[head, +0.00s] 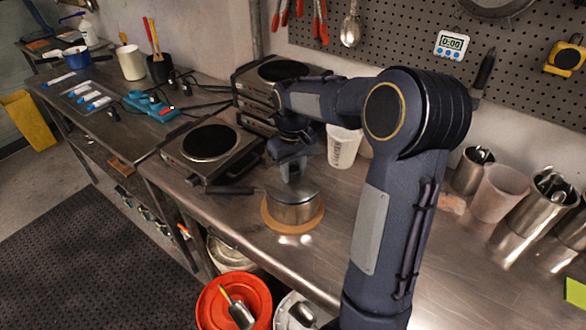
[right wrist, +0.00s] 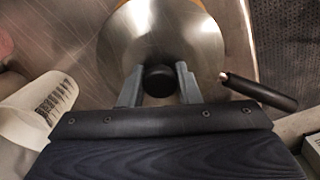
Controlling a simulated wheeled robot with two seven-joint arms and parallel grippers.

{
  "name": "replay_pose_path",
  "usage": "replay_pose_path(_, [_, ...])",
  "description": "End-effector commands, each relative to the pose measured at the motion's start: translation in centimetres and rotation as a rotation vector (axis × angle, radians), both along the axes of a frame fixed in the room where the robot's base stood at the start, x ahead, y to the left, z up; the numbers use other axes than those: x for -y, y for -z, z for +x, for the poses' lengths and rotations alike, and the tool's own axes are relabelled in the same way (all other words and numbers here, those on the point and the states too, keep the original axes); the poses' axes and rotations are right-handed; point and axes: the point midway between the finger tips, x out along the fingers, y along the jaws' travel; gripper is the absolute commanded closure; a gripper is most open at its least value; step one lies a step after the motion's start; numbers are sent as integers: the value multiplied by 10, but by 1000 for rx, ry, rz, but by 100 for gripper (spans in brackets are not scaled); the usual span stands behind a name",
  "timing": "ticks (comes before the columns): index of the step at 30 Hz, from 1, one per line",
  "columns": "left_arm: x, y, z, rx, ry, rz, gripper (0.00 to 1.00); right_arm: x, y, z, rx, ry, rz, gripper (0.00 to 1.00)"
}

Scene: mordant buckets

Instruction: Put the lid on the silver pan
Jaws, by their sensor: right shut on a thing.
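The silver pan (head: 292,213) stands upright on a round tan mat (head: 270,223) on the steel bench, its dark handle (head: 228,190) pointing left. The handle also shows at the right in the right wrist view (right wrist: 262,92). My right gripper (head: 291,170) is above the pan, pointing down. In the right wrist view its two fingers (right wrist: 159,82) are closed on the black knob (right wrist: 159,79) of the shiny round lid (right wrist: 180,35). The lid is at the pan's top and covers its opening; I cannot tell whether it rests fully on the rim. My left gripper is not in view.
Hot plates (head: 210,143) stand left of and behind the pan. A white cup (head: 343,147) is behind it to the right. Metal containers (head: 541,200) line the right side. An orange bucket (head: 234,300) is below the bench's front edge.

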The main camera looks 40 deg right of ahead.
Motion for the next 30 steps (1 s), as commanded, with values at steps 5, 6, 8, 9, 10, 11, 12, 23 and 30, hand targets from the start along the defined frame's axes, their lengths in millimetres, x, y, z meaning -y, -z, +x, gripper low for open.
replay_pose_path(5, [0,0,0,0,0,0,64,0,0,0,0,0,0,97])
replay_pose_path(6, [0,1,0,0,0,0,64,0,1,0,0,0,0,97])
replay_pose_path(8, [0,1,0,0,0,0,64,0,2,0,0,0,0,97])
replay_pose_path(9, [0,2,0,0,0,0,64,0,3,0,0,0,0,97])
replay_pose_path(10, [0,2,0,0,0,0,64,0,3,0,0,0,0,97])
replay_pose_path(11, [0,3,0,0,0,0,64,0,4,0,0,0,0,97])
replay_pose_path(12, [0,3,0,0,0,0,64,0,5,0,0,0,0,97])
replay_pose_path(23, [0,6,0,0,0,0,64,0,10,0,0,0,0,97])
replay_pose_path(30, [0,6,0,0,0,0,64,0,10,0,0,0,0,62])
